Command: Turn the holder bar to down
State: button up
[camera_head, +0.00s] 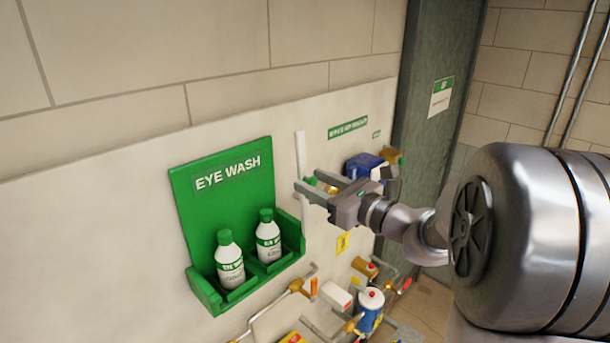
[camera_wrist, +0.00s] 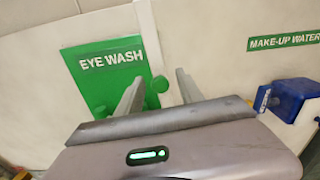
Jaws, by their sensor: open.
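The green EYE WASH holder (camera_head: 222,172) is mounted on the pale wall panel, with two white, green-capped bottles (camera_head: 229,262) in its tray. A narrow white upright bar (camera_head: 300,150), which looks like the holder bar, stands just right of it; it also shows in the wrist view (camera_wrist: 148,35). My gripper (camera_head: 307,180) is open in front of the bar.
A blue valve body (camera_head: 363,166) is on the wall behind my gripper; it is also at right in the wrist view (camera_wrist: 286,99). Pipes, orange fittings and a white-and-blue container (camera_head: 370,308) crowd the area below. A dark green column (camera_head: 432,110) stands to the right.

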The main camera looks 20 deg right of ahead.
jog(key=shift+w+a, duration=0.15)
jog(key=shift+w, duration=0.3)
grip_shut()
dwell(1.1)
